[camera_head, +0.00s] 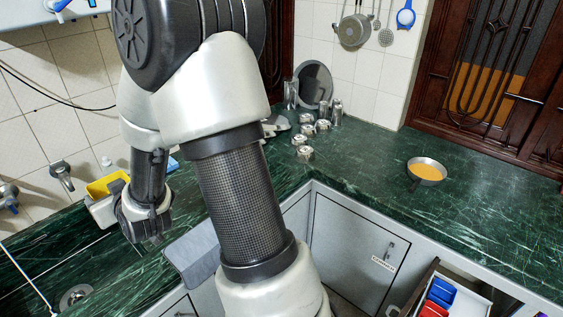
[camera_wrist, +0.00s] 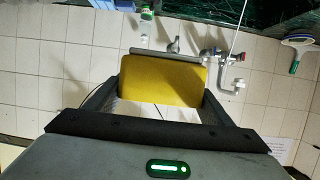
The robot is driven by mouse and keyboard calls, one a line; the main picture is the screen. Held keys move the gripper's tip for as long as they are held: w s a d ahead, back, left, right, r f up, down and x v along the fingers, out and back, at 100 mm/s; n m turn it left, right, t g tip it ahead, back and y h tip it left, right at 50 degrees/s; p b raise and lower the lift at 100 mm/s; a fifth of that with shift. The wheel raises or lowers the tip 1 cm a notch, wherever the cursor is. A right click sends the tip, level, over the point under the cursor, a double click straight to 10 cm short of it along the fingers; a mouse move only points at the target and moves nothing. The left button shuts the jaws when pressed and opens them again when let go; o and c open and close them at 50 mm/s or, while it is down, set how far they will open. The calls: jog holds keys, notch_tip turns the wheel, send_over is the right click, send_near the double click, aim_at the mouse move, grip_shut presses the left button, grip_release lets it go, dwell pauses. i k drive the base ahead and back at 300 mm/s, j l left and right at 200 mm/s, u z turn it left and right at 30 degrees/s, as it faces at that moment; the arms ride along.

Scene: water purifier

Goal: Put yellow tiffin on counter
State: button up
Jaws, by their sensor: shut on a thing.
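The yellow tiffin (camera_head: 107,184) is at the left in the head view, in front of the tiled wall near the sink. In the wrist view the tiffin (camera_wrist: 163,80) fills the space between the two dark fingers, its broad yellow face toward the camera. My gripper (camera_wrist: 165,98) is shut on it. In the head view my gripper (camera_head: 104,207) is partly hidden by my own wrist. The green marble counter (camera_head: 350,155) runs along the wall and to the right. Whether the tiffin touches the counter cannot be told.
Steel cups (camera_head: 305,154) and a round steel plate (camera_head: 314,85) stand in the counter's corner. A bowl of orange food (camera_head: 427,171) sits at the right, with bare counter around it. A tap (camera_head: 62,175) juts from the wall at left. An open drawer (camera_head: 440,292) is at lower right.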

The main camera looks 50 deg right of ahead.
aim_at(496, 228)
jog(key=k+j+z, duration=0.1)
jog(key=k+j, duration=0.15)
jog(key=k+j+z, duration=0.1)
jog(key=k, duration=0.35)
jog(key=k+z, duration=0.15)
jog(key=k, duration=0.25)
jog(key=k+l+z, duration=0.15)
jog(key=k, duration=0.25)
jog(key=k+l+z, duration=0.15)
jog(key=l, duration=0.25)
jog(key=k+l+z, duration=0.1)
jog(key=k+l, duration=0.2)
jog(key=l+z, duration=0.1)
jog(key=l, duration=0.4)
jog(key=k+l+z, duration=0.15)
jog(key=l, duration=0.4)
jog(key=i+l, duration=0.1)
jog(key=l, duration=0.3)
jog(key=i+l+z, duration=0.1)
jog(key=l, duration=0.35)
